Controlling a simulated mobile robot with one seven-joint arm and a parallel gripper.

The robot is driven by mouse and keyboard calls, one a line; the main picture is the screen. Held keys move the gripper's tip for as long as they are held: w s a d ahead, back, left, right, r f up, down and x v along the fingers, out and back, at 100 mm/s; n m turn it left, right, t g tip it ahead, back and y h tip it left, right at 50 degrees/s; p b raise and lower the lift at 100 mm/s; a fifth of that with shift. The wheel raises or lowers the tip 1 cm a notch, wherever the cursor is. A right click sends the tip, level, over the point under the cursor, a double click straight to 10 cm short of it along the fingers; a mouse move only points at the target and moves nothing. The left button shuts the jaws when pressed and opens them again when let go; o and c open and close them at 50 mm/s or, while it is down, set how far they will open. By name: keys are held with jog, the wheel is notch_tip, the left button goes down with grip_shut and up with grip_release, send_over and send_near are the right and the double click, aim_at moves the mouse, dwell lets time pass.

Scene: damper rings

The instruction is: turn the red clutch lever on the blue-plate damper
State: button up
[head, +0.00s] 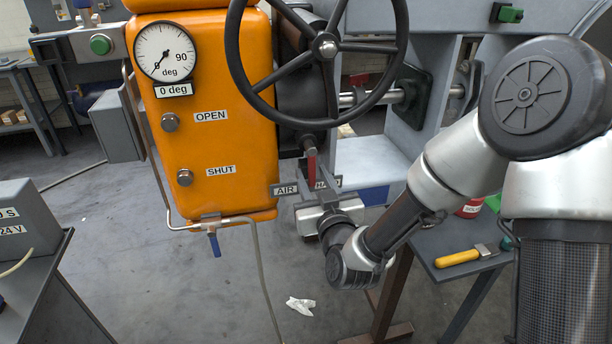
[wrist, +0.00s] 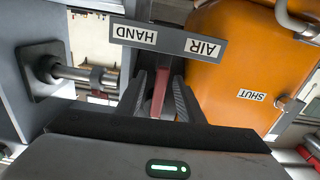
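The red clutch lever (head: 311,166) hangs below the handwheel hub, beside the orange housing (head: 230,120), at a plate marked AIR and HAND (head: 285,189). In the wrist view the lever (wrist: 161,95) stands between the two fingers of my gripper (wrist: 160,95). The fingers are apart, with a narrow gap seeming to show on each side of the lever; contact is not clear. In the head view my gripper (head: 318,198) is just below the lever, its fingertips largely hidden by the plate. A blue plate (head: 374,195) shows behind my gripper. The gauge (head: 165,51) label reads 0 deg.
The black handwheel (head: 328,130) is above my gripper. A thin pipe (head: 262,270) runs down on the left. A bench (head: 430,245) at right holds a yellow-handled tool (head: 457,258). A grey box (head: 30,222) stands at far left. White scrap (head: 300,305) lies on the floor.

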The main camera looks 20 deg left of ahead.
aim_at(313, 176)
jog(key=shift+v, duration=0.75)
jog(key=shift+b+v, duration=0.85)
jog(key=shift+v, duration=0.95)
jog(key=shift+s+d+r+p, duration=0.15)
jog(key=shift+s+d+p, duration=0.1)
jog(key=shift+p, duration=0.1)
jog(key=shift+s+p, duration=0.1)
jog(key=shift+p, duration=0.5)
jog(key=p+v, duration=0.1)
jog(key=p, duration=0.2)
jog(key=shift+s+d, duration=0.15)
jog(key=shift+s, duration=0.1)
jog(key=shift+f, duration=0.2)
